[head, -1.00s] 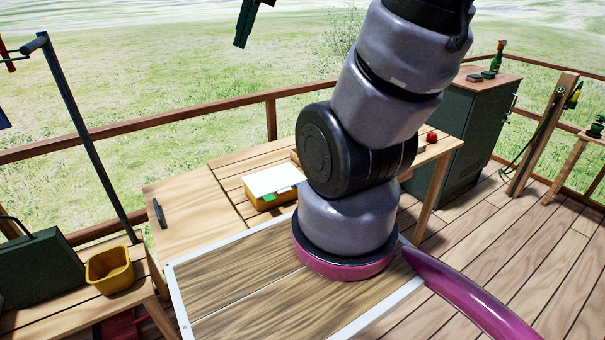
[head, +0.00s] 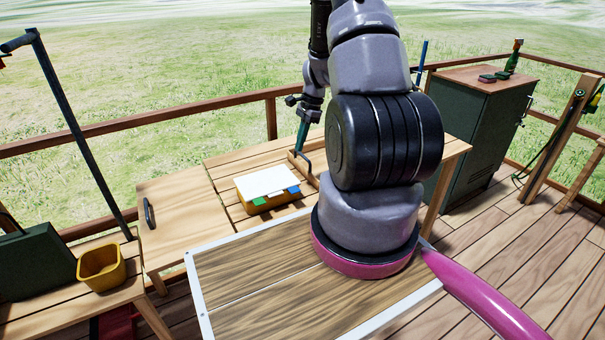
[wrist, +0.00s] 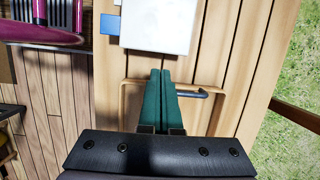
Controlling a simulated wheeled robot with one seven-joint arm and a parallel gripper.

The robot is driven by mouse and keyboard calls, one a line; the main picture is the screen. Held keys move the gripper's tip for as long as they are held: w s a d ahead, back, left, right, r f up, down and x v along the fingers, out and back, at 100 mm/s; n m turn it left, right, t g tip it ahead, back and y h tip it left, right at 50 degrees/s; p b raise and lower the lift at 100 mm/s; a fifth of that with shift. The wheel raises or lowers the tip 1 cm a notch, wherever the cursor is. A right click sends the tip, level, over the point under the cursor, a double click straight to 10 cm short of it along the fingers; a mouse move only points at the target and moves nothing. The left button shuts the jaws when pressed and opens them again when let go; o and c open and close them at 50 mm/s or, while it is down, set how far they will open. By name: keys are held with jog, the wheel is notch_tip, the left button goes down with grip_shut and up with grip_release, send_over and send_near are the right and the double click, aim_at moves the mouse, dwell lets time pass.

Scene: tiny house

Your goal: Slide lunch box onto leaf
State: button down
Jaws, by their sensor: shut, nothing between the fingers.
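The lunch box (head: 263,204) is a yellow box with a white lid and green and blue latches. It sits on the slatted table top, right of the plain wooden leaf (head: 180,232), which has a dark handle. Nothing lies on the leaf. The lid also shows at the top of the wrist view (wrist: 157,25). My gripper (head: 303,136) is shut and empty, pointing down just right of the box. In the wrist view, its green fingers (wrist: 160,78) meet close to the lid's edge; I cannot tell whether they touch the box.
A thin wooden piece with a dark handle (wrist: 190,93) lies beneath my fingers. A yellow bin (head: 102,268) stands on the bench at left. A green cabinet (head: 474,140) stands at right. A railing (head: 230,106) runs behind the table.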

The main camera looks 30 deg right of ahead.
jog(key=x, duration=0.4)
jog(key=d+x, duration=0.1)
jog(key=x, duration=0.7)
jog(key=shift+s+d+f, duration=0.2)
jog(key=shift+s+d, duration=0.05)
jog(key=shift+s, duration=0.1)
jog(key=shift+a, duration=0.1)
